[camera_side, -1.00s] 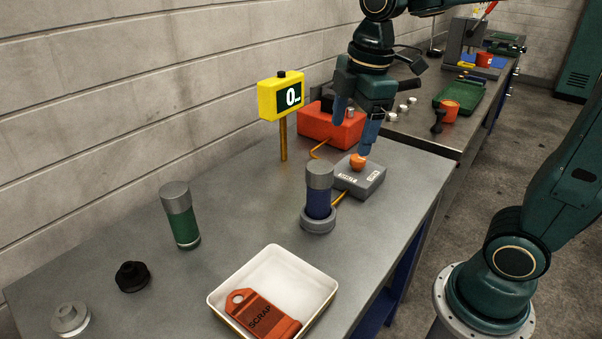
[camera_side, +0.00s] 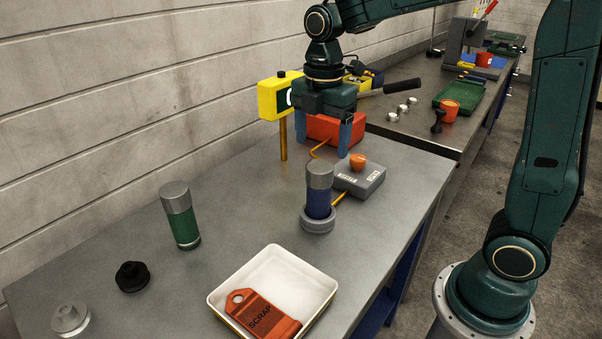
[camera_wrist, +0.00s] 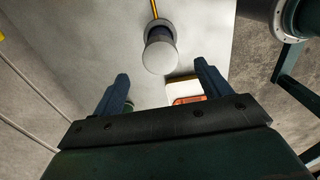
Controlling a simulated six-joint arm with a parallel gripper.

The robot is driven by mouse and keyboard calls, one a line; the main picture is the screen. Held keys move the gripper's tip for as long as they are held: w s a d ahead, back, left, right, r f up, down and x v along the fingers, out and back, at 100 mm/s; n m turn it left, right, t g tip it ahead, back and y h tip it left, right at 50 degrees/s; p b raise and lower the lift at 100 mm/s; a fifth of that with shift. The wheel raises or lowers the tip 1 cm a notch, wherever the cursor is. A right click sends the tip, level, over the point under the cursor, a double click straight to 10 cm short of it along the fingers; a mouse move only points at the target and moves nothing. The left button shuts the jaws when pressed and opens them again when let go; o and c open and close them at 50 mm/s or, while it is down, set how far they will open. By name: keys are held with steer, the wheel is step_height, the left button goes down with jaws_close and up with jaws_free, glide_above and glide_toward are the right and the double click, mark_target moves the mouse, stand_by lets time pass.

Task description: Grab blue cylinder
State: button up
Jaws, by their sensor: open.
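The blue cylinder (camera_side: 318,200) has a grey cap and stands upright in a round grey holder (camera_side: 318,222) on the metal bench. In the wrist view its round grey top (camera_wrist: 160,56) shows beyond my fingertips, near the top middle. My gripper (camera_side: 323,152) is open and empty, with its two blue fingers pointing down. It hangs above and behind the cylinder, apart from it. The fingers also show in the wrist view (camera_wrist: 162,78), spread to either side.
A grey box with an orange button (camera_side: 358,160) sits right of the cylinder. A yellow display (camera_side: 270,98) on a post and a red box (camera_side: 330,130) stand behind. A green cylinder (camera_side: 183,222) stands left. A white tray (camera_side: 222,297) with a scrap tag (camera_side: 262,316) lies in front.

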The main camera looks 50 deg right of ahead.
mark_target(321, 165)
step_height(321, 165, down, 7)
steer(key=shift+r, duration=0.1)
stand_by(0.4)
steer(key=shift+a+f, duration=0.1)
steer(key=shift+f, duration=2.5)
steer(key=shift+c, duration=0.4)
steer(key=c, duration=1.5)
